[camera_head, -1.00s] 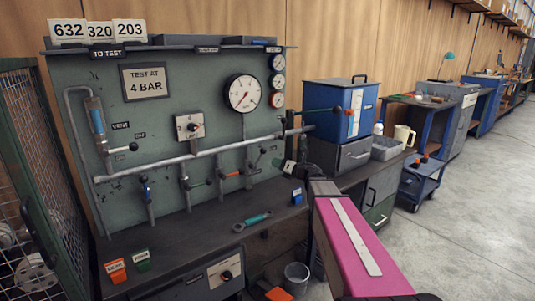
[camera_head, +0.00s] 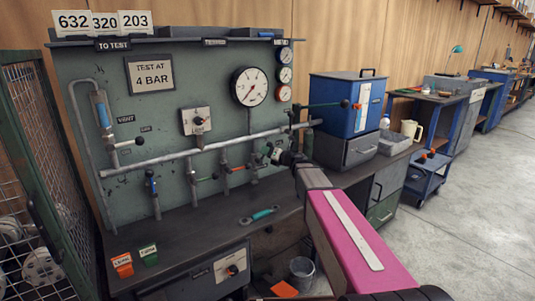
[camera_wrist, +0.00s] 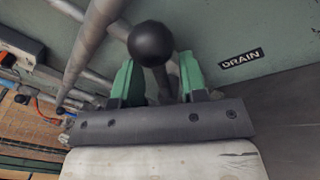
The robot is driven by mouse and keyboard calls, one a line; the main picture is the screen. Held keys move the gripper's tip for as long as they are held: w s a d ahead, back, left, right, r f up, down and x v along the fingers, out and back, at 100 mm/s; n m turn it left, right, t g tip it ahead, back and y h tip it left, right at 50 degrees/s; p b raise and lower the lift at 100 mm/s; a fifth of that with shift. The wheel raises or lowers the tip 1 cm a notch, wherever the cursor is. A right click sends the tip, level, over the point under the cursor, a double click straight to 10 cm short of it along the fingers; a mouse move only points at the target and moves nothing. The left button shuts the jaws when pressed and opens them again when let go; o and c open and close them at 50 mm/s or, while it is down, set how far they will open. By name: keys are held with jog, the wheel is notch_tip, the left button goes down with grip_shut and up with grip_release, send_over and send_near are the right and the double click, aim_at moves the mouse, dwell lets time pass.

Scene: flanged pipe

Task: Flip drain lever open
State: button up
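A black ball knob (camera_wrist: 151,43), the end of a lever, shows large in the wrist view near a DRAIN label (camera_wrist: 240,58) on the panel. My gripper (camera_wrist: 160,70) has two green fingers standing apart, with the knob in line with the gap at their tips. I cannot tell whether either finger touches it. In the head view my gripper (camera_head: 271,154) is at the lower right of the green test panel, close to the pipework. The drain lever is largely hidden there by my gripper and arm.
A grey pipe (camera_head: 205,149) with several levered branches crosses the panel. A teal-handled wrench (camera_head: 260,215) lies on the dark bench (camera_head: 200,228). A blue box (camera_head: 340,105) stands right of the panel, and a wire cage (camera_head: 30,180) stands at left.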

aim_at(255, 150)
grip_shut()
jog(key=shift+a+r, duration=0.15)
jog(key=n, duration=0.2)
jog(key=shift+s+a+r+n+h, duration=0.3)
jog(key=shift+a+r, duration=0.05)
jog(key=shift+a, duration=0.05)
jog(key=shift+s+a+r+n+h, duration=0.1)
jog(key=shift+s+a+n+h, duration=0.15)
jog(key=shift+n, duration=0.4)
jog(key=shift+s+a+r+n+h, duration=0.15)
jog(key=shift+a+n, duration=0.25)
jog(key=shift+n, duration=0.3)
jog(key=shift+s+a+r+n+h, duration=0.1)
jog(key=shift+s+a+n+h, duration=0.15)
jog(key=shift+n, duration=0.4)
jog(key=shift+w, duration=0.1)
grip_release()
jog(key=shift+a+f, duration=0.1)
jog(key=v, duration=1.1)
